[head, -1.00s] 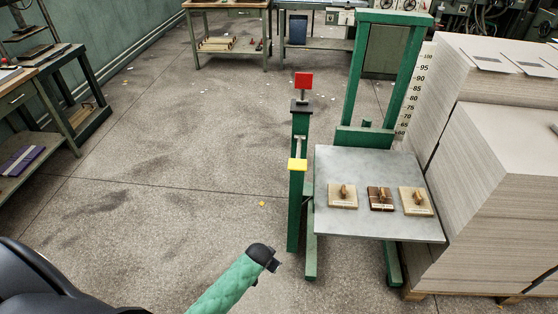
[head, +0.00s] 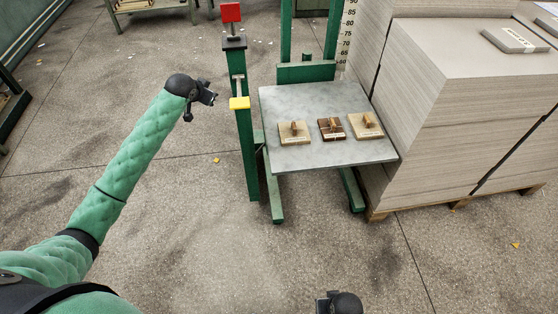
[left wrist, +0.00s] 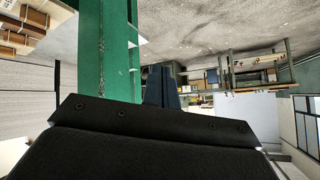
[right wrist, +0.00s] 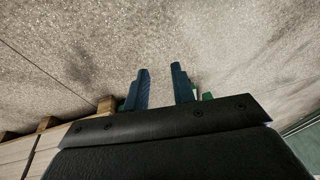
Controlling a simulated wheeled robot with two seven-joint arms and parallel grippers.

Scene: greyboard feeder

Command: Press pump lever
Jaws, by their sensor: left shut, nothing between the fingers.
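A green post (head: 246,150) stands at the left front of the lift table. It carries a yellow-tipped lever (head: 239,103) at table height and a red plate (head: 231,12) on top. My left gripper (head: 211,97) is shut and empty, just left of the yellow tip and apart from it. In the left wrist view its closed fingers (left wrist: 160,86) are beside a large green upright (left wrist: 104,55); the yellow tip does not show there. My right gripper (head: 322,303) is at the bottom edge of the head view. The right wrist view shows its fingers (right wrist: 162,82) apart with nothing between them.
The grey lift table (head: 330,158) holds three small boards with wooden handles (head: 331,128). Tall greyboard stacks (head: 440,110) on a pallet (head: 430,206) stand close to its right. The floor left of the post is open.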

